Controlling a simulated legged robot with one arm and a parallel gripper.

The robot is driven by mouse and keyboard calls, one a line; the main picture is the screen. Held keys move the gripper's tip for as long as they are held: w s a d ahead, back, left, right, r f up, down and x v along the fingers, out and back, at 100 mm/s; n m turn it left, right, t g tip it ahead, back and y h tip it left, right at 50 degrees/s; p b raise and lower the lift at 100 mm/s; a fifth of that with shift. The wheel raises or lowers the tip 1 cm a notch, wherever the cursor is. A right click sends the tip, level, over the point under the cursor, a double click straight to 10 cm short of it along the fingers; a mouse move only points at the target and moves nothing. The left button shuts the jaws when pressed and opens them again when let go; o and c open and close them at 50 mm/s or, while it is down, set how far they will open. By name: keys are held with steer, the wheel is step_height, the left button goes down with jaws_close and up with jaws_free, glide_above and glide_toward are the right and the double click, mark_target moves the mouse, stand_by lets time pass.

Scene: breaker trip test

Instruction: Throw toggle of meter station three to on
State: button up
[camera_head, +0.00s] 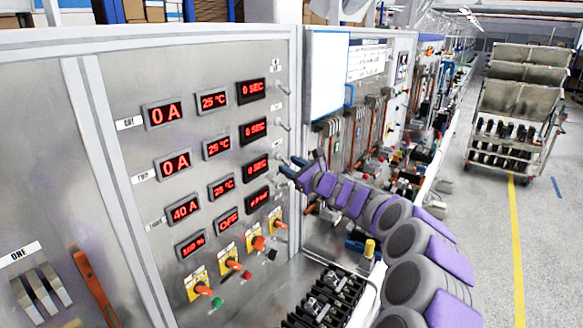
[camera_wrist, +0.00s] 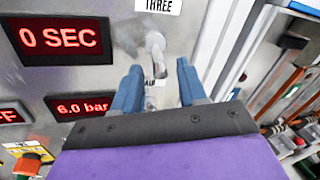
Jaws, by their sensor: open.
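The toggle of meter station three (camera_wrist: 156,50) is a small metal lever on the grey panel, right under the label THREE (camera_wrist: 160,5). In the wrist view its lever appears to point down. My gripper (camera_wrist: 160,68) is open, with one blue finger on each side of the toggle's lower end. No clear contact shows, and I cannot tell the exact depth. In the head view my gripper (camera_head: 291,167) is at the panel's right edge, beside the third toggle (camera_head: 282,158), which is small there. A small marking below the lever is partly hidden by my gripper.
Red displays fill the panel, including 0 SEC (camera_wrist: 60,40) and 6.0 bar (camera_wrist: 82,107) left of the toggle. Two other toggles (camera_head: 280,89) (camera_head: 283,125) sit above. Orange-handled rotary switches (camera_head: 232,264) are below. A cart (camera_head: 515,110) stands on the open floor at right.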

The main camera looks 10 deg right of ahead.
steer(key=shift+d, duration=0.3)
steer(key=shift+c, duration=1)
steer(key=shift+a+r, duration=0.1)
steer(key=shift+a, duration=0.2)
jaws_close()
steer(key=shift+d+r+p, duration=0.1)
steer(key=shift+r+p, duration=0.15)
steer(key=shift+p, duration=0.55)
steer(key=shift+w+a+r+n+g+h+p, duration=0.1)
steer(key=shift+r+n+g+h+p, duration=0.2)
steer(key=shift+r+g+h+p, duration=1.7)
steer(key=shift+w+a+f+n+g+y+p, duration=0.15)
steer(key=shift+f+n+g+p, duration=0.25)
steer(key=shift+p, duration=3.45)
steer(key=shift+r+n+g+h+p, duration=0.2)
steer(key=shift+r+g+h+p, duration=0.7)
steer(key=shift+p, duration=2.05)
steer(key=shift+f+g+h, duration=0.15)
steer(key=shift+g+h, duration=0.1)
steer(key=shift+g, duration=0.35)
